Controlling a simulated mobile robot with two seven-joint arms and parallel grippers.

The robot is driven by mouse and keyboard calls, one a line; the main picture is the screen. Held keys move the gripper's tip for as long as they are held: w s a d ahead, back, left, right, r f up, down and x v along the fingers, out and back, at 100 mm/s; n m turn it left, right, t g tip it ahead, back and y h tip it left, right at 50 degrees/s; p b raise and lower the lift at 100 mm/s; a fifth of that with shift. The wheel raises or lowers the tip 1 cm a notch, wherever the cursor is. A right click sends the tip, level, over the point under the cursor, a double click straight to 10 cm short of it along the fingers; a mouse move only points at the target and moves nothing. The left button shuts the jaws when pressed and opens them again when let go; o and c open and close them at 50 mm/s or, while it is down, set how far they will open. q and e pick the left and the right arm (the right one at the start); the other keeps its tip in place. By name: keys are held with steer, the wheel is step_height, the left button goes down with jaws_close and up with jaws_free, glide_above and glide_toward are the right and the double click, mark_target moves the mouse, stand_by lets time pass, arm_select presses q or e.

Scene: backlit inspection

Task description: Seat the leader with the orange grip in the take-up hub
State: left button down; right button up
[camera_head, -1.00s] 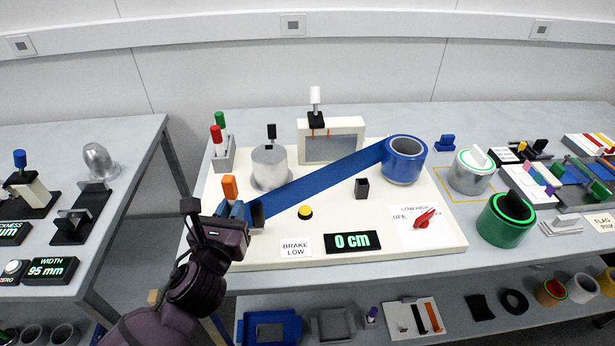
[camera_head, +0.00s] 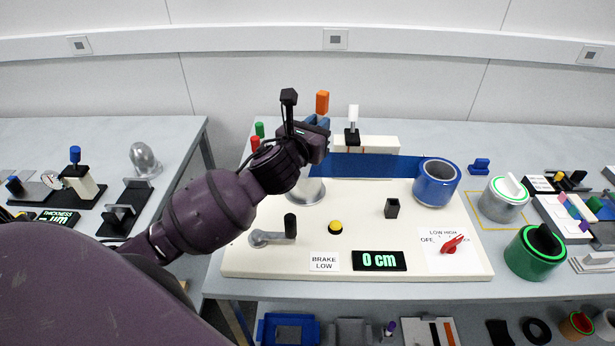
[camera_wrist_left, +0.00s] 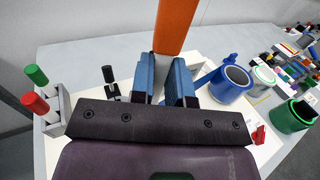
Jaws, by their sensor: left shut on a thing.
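My left gripper (camera_head: 318,123) has blue fingers shut on the leader, whose orange grip (camera_head: 322,102) stands upright above them. The orange grip also rises between the fingers in the left wrist view (camera_wrist_left: 176,28). The blue film (camera_head: 375,166) runs from the blue roll (camera_head: 437,184) leftward to behind my gripper. The silver cylinder (camera_head: 310,191), which looks like the take-up hub, is mostly hidden behind my left arm; only its lower part shows. The leader is held high near it, and I cannot tell its exact distance. My right gripper is not in view.
A crank with a black handle (camera_head: 290,226), a yellow button (camera_head: 335,228), a small black holder (camera_head: 392,208) and a red switch (camera_head: 452,244) are on the cream board (camera_head: 300,262). A white frame (camera_head: 380,143) stands behind the film. Red and green pegs stand at left.

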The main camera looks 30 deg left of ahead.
arm_select(q)
steer(key=w+a+r+n+y+p, duration=0.1)
steer(key=w+a+r, duration=0.15)
steer(key=r, duration=0.35)
steer(key=w+a+r+p, duration=0.1)
steer(key=a+r, duration=0.3)
steer(key=r, duration=0.2)
steer(key=shift+w+f+b, duration=0.2)
steer(key=shift+f+b, duration=0.8)
steer(key=shift+f, duration=8.85)
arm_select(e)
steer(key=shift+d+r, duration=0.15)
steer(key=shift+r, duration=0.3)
arm_select(q)
steer(key=shift+f, duration=0.45)
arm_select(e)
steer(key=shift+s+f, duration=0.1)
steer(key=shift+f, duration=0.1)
arm_select(q)
steer(key=c, duration=1.1)
jaws_free()
